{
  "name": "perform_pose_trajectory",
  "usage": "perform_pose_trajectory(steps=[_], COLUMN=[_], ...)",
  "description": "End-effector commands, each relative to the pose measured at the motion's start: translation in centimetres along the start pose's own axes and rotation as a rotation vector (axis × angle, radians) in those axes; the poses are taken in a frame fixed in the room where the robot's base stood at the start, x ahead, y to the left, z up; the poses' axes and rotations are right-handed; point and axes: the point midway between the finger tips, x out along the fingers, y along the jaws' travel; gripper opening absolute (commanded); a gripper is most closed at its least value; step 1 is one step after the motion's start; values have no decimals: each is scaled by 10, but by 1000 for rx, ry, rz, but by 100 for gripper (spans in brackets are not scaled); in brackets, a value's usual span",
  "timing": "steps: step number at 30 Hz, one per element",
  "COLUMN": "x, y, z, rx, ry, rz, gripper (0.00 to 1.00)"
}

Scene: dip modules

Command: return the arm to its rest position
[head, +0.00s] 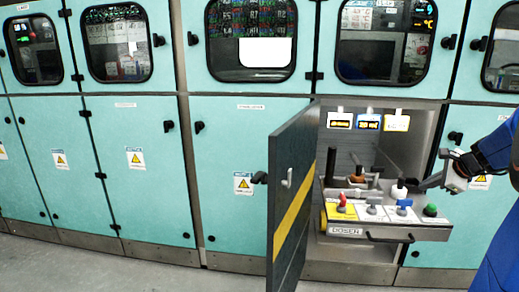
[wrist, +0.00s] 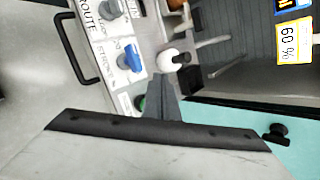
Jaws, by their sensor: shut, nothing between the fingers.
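My gripper (head: 418,186) reaches in from the right in the head view, with my blue arm behind it. Its dark fingers are shut and empty. The fingertips are close to a white ball knob (head: 399,188) on the pulled-out module drawer (head: 395,232). In the wrist view the shut fingers (wrist: 163,80) point up the picture, and their tips end just below the white knob (wrist: 169,60). I cannot tell whether they touch it.
An open dark cabinet door (head: 297,190) with a yellow stripe stands left of the drawer. Red, grey, blue (head: 404,206) and green (head: 430,210) knobs line the drawer's front. A black handle (head: 390,238) sticks out below. Turquoise cabinets fill the background; the floor at left is clear.

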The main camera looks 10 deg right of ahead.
Motion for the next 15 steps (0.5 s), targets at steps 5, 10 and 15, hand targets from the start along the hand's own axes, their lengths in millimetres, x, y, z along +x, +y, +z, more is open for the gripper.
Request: perform_pose_trajectory(steps=[5, 10, 15], x=[-13, -30, -52], y=[65, 131, 198], z=[76, 126, 159], rx=[-323, -635, -946], ry=[-24, -49, -77], rz=[89, 165, 230], gripper=[0, 0, 0])
